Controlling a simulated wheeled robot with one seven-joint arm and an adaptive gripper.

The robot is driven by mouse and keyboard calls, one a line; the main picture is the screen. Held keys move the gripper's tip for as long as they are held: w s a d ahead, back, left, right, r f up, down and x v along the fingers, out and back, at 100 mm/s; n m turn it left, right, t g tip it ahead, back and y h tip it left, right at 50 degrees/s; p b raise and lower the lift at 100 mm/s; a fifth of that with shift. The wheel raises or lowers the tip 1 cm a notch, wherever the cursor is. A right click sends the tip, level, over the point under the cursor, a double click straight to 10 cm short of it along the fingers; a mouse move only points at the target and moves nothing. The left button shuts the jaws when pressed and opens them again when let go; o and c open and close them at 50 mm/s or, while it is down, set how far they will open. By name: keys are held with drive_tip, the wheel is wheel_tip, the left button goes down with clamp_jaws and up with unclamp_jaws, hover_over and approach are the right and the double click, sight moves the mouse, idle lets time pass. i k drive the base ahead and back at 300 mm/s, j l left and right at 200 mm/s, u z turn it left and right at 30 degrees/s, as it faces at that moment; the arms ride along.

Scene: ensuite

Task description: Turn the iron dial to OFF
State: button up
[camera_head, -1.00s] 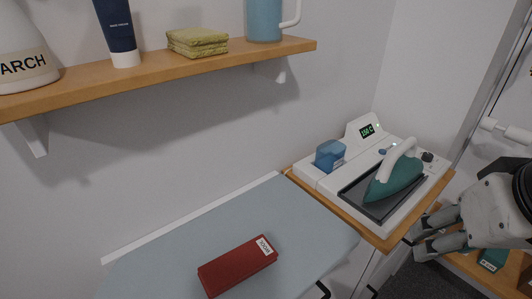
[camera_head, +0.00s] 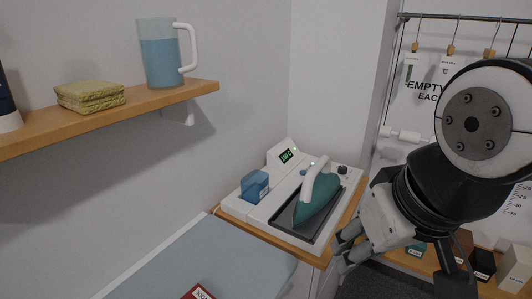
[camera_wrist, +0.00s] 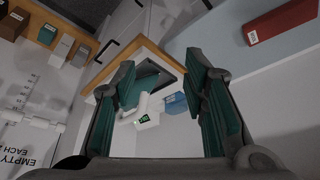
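A white ironing station (camera_head: 262,212) stands on a wooden ledge in the head view. A teal iron (camera_head: 318,208) with a white handle rests on its dark tray. A small black dial (camera_head: 342,169) sits at the back right of the station; its marking is too small to read. A lit green display (camera_head: 287,156) is at the back. My gripper (camera_head: 346,248) is in front of and right of the station, apart from the dial. In the wrist view my gripper (camera_wrist: 162,65) is open and empty, with the iron (camera_wrist: 141,84) seen between its fingers. I cannot make out the dial there.
A blue water tank (camera_head: 254,186) is on the station's left. An ironing board (camera_head: 225,255) with a red box (camera_head: 198,292) lies front left. A shelf (camera_head: 150,108) holds a jug (camera_head: 163,55) and folded cloths (camera_head: 90,96). Boxes (camera_head: 483,262) stand at the right.

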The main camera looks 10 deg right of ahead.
sight(341, 170)
drive_tip(key=i+l+z, duration=0.3)
drive_tip(key=i+l, duration=0.35)
drive_tip(key=i, duration=0.15)
